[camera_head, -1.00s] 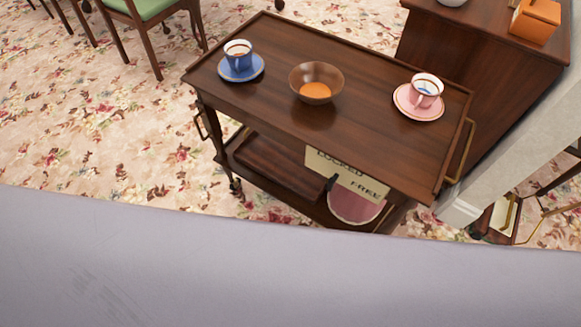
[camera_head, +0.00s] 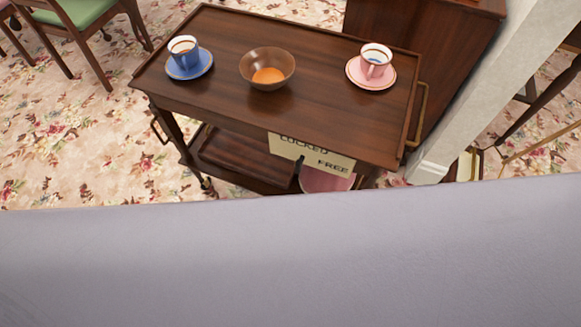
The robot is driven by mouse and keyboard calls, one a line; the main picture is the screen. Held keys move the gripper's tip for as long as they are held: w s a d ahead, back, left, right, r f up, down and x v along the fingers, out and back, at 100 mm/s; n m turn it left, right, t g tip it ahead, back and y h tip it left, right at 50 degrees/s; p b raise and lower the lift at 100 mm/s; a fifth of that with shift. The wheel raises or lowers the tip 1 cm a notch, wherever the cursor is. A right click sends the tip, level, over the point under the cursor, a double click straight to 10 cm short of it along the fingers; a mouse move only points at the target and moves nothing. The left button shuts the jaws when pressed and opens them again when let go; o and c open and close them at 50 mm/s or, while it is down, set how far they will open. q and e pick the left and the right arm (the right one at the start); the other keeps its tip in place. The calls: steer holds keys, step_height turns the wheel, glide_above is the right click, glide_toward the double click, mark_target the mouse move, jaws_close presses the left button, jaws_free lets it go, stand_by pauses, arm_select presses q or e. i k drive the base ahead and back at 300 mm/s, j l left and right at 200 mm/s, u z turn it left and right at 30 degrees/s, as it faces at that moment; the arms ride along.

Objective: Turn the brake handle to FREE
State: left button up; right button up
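A cream sign (camera_head: 311,154) with the words LOCKED and FREE hangs under the near edge of the dark wooden trolley (camera_head: 330,112). LOCKED is at its left and FREE at its right. A dark piece (camera_head: 299,168) near the sign's lower left edge may be the brake handle; it is small and partly hidden, and I cannot tell its setting. Neither of my grippers is in view.
A blue cup on a saucer (camera_head: 187,62), a brown bowl (camera_head: 267,68) and a pink cup on a saucer (camera_head: 371,70) stand on the trolley. A large grey-lilac surface (camera_head: 290,255) fills the foreground. A wall edge (camera_head: 475,90) and a cabinet (camera_head: 405,40) stand right; carpet lies left.

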mark_target(299, 162)
steer(key=i+j+z, duration=0.15)
steer(key=j+z, duration=0.2)
steer(key=j, duration=0.45)
steer(key=i+j+z, duration=0.1)
steer(key=j+z, duration=0.2)
steer(key=j, duration=0.5)
steer(key=j+z, duration=0.35)
steer(key=j, duration=0.45)
